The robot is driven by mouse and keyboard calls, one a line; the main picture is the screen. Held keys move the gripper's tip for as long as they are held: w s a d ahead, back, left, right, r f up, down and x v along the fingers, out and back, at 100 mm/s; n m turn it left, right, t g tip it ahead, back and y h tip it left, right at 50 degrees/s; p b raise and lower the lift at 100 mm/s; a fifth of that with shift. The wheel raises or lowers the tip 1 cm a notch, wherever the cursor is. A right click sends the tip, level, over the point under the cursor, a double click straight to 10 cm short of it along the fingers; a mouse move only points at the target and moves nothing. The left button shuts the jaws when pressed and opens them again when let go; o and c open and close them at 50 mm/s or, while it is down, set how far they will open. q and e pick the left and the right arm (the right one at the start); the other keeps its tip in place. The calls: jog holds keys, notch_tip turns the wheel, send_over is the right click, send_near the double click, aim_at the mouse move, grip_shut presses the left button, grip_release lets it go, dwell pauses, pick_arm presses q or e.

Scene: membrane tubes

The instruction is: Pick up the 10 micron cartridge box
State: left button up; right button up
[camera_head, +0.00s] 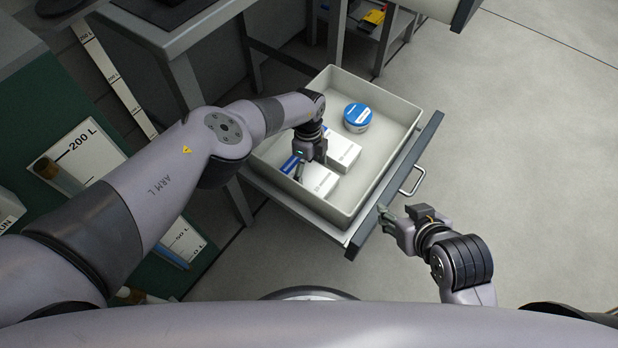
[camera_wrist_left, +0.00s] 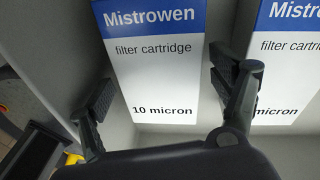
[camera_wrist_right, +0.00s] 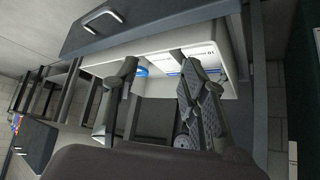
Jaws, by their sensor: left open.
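The 10 micron cartridge box (camera_wrist_left: 152,62) is white with a blue band reading Mistrowen. In the left wrist view it lies between the spread fingers of my left gripper (camera_wrist_left: 165,88), which is open; contact is not visible. A second, similar box (camera_wrist_left: 288,50) lies to its right, its micron number hidden by a finger. In the head view two white boxes, one nearer (camera_head: 319,182) and one farther (camera_head: 344,153), lie in the open drawer (camera_head: 402,108). My left gripper (camera_head: 308,166) is down in the drawer at the boxes. My right gripper (camera_head: 384,217) is open outside the drawer front.
A round blue and white tin (camera_head: 357,116) sits in the drawer beyond the boxes. The drawer walls stand close around the boxes. The drawer handle (camera_head: 413,181) is near my right gripper. Open floor (camera_head: 530,150) lies to the right.

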pick_arm(q)
notch_tip(320, 180, down, 2)
jog(key=shift+s+b, duration=0.1)
jog(key=shift+b, duration=0.4)
pick_arm(e)
jog(key=w+a+r+t+y, duration=0.1)
jog(key=w+a+r+t, duration=0.1)
jog(key=w+r+t, duration=0.1)
jog(key=shift+w+r, duration=0.5)
jog(key=shift+w, duration=0.55)
pick_arm(q)
jog(key=c, duration=1.1)
